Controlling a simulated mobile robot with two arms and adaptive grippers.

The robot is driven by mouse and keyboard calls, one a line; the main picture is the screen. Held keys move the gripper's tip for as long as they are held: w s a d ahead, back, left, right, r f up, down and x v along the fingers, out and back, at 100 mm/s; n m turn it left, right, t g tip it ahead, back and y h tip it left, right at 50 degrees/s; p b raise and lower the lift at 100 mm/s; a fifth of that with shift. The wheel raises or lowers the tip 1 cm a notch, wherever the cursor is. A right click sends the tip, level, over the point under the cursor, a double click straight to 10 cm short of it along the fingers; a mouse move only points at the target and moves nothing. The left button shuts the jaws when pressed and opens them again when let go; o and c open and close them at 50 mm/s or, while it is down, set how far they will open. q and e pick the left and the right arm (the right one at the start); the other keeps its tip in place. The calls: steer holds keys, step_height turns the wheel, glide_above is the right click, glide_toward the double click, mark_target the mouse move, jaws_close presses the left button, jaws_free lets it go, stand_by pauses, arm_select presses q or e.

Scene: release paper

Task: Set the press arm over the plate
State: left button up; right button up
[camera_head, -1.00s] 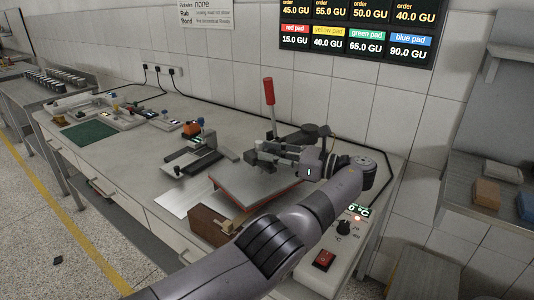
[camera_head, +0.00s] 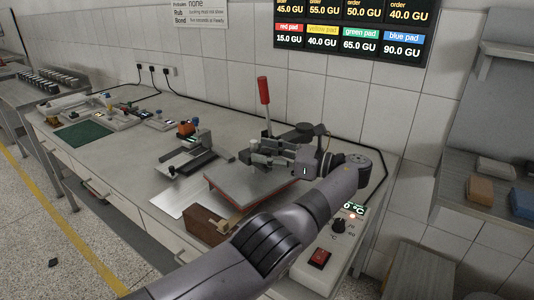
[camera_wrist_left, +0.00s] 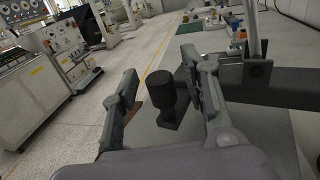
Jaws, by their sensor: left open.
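The press has an upright lever with a red handle (camera_head: 263,90) and a dark press arm (camera_head: 305,130) at its column. In the left wrist view the dark arm (camera_wrist_left: 275,88) runs in from the right. The flat grey plate (camera_head: 250,184) with a red edge lies in front, and its top looks bare. My left gripper (camera_head: 254,151) is over the plate's back side, close to the press arm. Its fingers are open. A black cylindrical knob (camera_wrist_left: 161,90) stands between the fingers in the left wrist view; I cannot tell whether they touch it.
A control box with a red switch (camera_head: 319,258) stands at the front right. A brown block (camera_head: 207,224) lies by the plate's front left. A grey fixture (camera_head: 187,160) with an orange-topped item stands left of the plate. A wall stands close behind.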

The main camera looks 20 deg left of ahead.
arm_select(q)
step_height(320, 180, up, 10)
stand_by(0.5)
